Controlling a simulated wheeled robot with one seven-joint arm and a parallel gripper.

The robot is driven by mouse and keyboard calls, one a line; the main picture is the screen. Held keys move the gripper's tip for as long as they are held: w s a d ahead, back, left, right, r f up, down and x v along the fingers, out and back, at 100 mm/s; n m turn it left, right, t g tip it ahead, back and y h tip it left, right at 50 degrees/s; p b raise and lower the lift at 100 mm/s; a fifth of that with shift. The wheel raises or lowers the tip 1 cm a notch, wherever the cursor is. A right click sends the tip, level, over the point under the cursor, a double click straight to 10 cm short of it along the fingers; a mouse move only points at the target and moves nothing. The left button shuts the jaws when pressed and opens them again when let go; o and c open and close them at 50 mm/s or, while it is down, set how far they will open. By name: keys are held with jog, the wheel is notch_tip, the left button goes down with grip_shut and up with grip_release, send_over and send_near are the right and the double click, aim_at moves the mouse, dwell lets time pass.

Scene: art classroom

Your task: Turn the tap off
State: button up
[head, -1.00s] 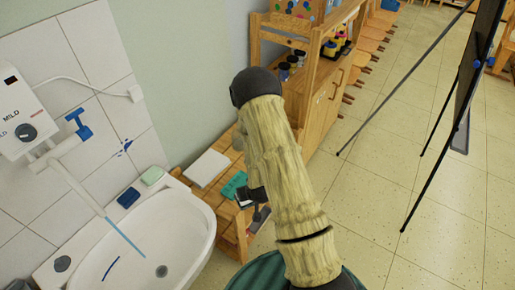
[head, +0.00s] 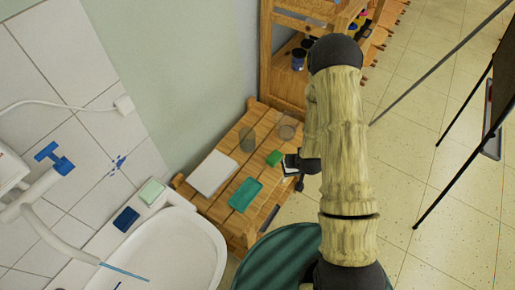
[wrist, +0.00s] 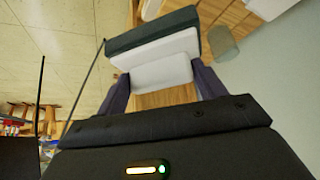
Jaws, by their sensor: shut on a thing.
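The tap (head: 38,190) is at the left edge of the head view, white with a blue handle (head: 53,158). A thin blue stream of water (head: 124,272) comes from its spout into the white basin (head: 190,250). My gripper (wrist: 163,84) is shut on a white block with a dark top (wrist: 155,47), its fingers at either side.
A wooden shelf (head: 281,75) stands behind. An easel (head: 495,110) is at right; floor between is clear.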

jog(key=shift+w+d, duration=0.2)
jog(key=shift+w, duration=0.3)
jog(key=shift+s, duration=0.15)
